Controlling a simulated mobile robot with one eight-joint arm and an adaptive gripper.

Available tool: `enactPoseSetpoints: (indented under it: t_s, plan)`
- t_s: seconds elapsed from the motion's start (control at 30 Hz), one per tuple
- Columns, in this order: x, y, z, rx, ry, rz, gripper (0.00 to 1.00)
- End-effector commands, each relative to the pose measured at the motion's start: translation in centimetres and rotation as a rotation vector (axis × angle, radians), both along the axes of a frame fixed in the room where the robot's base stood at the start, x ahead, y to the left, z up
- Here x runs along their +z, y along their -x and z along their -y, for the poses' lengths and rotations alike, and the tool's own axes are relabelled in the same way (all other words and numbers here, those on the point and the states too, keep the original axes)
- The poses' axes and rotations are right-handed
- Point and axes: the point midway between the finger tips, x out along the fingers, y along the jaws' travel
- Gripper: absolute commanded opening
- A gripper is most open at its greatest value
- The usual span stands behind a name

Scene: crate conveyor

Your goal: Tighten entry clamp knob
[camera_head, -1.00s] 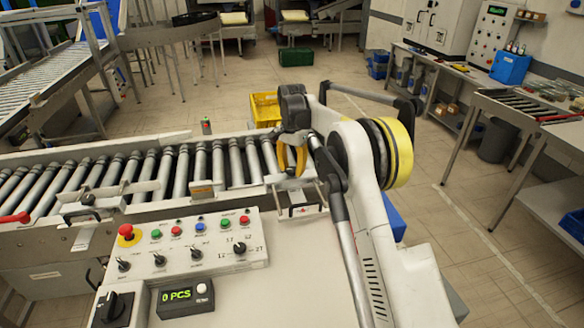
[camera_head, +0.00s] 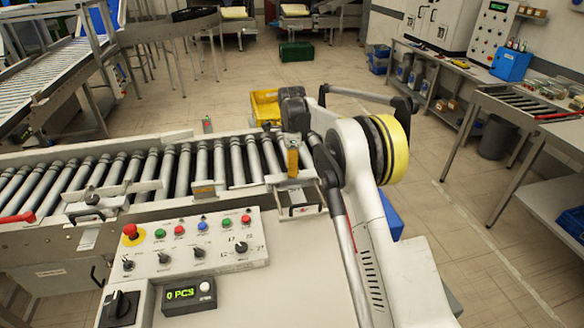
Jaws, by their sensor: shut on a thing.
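My gripper (camera_head: 292,172) points down over the right-hand clamp (camera_head: 308,196) at the right end of the roller conveyor. Its yellow fingers appear nearly edge-on, one in front of the other. They are shut on the entry clamp knob, which the fingers hide. A similar clamp on the left has its dark knob (camera_head: 92,198) in plain view, well away from my gripper.
The roller conveyor (camera_head: 150,172) runs leftward from the clamp. In front stands a control panel (camera_head: 195,243) with buttons, switches and a red emergency stop (camera_head: 131,232). A counter (camera_head: 188,292) reads 0 PCS. A yellow crate (camera_head: 264,106) stands behind my gripper.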

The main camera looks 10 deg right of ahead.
Motion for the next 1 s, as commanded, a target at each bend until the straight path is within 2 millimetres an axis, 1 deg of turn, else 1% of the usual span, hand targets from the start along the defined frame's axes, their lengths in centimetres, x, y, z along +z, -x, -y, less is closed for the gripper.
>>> enactPoseSetpoints:
  t_s: [0.2,0.5,0.7,1.0]
  plan:
    - [-0.01,-0.01,-0.02,-0.181,0.0,-0.001,0.05]
    - [-0.04,-0.04,0.01,-0.358,0.0,-0.001,0.05]
    - [-0.06,-0.05,0.01,-0.417,0.0,-0.001,0.05]
    - [-0.07,-0.06,0.0,-0.439,0.0,-0.001,0.05]
